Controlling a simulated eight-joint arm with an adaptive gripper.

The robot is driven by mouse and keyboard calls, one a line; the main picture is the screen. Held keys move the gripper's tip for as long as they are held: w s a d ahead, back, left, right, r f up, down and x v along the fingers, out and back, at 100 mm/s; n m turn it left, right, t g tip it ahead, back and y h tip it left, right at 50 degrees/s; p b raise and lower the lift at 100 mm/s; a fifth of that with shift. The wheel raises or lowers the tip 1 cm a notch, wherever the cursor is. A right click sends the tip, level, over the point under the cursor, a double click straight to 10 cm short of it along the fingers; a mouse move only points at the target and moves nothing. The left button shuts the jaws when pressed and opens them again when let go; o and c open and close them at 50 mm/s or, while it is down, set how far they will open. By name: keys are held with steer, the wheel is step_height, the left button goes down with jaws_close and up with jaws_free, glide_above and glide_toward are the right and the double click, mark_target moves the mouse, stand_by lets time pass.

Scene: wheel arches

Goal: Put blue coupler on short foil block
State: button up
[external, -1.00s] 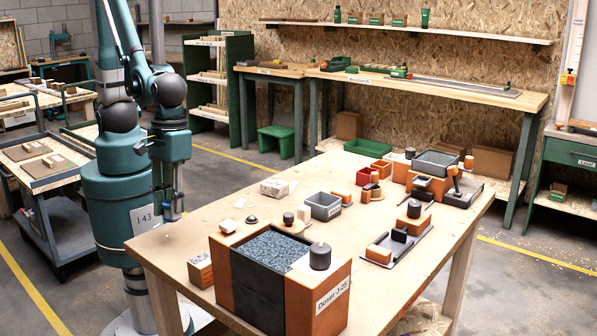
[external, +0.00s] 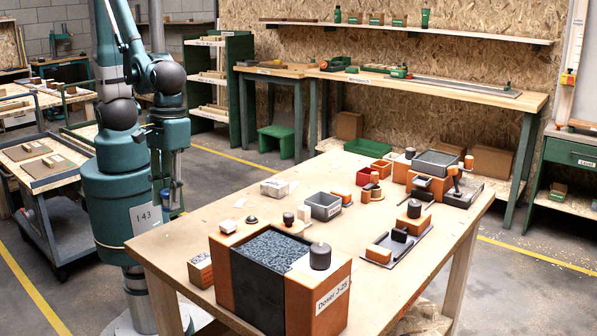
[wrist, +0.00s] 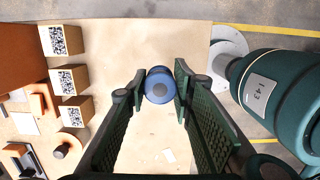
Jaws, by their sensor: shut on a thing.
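A blue coupler (wrist: 159,86), round with a hollow-looking grey centre, sits between the fingertips of my gripper (wrist: 160,88) in the wrist view. My gripper is shut on it, above the pale tabletop. In the external view my gripper (external: 173,196) hangs beside the left edge of the table, and the coupler is too small there to make out clearly. A low silvery block (external: 274,188), seemingly the short foil block, lies on the table behind the large box. I cannot read any label on it.
A large orange and black box (external: 262,290) with grey granules fills the table's near end. A small coded block (external: 200,270) stands beside it. A grey bin (external: 322,206), red bins and a dark tray (external: 397,247) lie farther right. The table's left strip is mostly clear.

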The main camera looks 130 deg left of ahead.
steer(key=shift+a, duration=0.1)
stand_by(0.3)
steer(key=shift+w+a+r, duration=0.1)
steer(key=shift+w+a, duration=0.15)
steer(key=shift+a, duration=0.2)
steer(key=w+a+r+n+p, duration=0.1)
steer(key=w+a+p, duration=0.1)
steer(key=a, duration=0.8)
steer(key=w+a+r+p, duration=0.1)
steer(key=w+a+r, duration=0.1)
steer(key=a, duration=0.7)
steer(key=s+a+p, duration=0.1)
steer(key=s+a, duration=0.1)
steer(key=a, duration=0.8)
steer(key=s+a+r+n+p, duration=0.1)
steer(key=s+a+p, duration=0.1)
steer(key=a, duration=0.8)
steer(key=shift+s, duration=0.25)
steer(key=shift+f, duration=0.1)
steer(key=shift+f, duration=2.8)
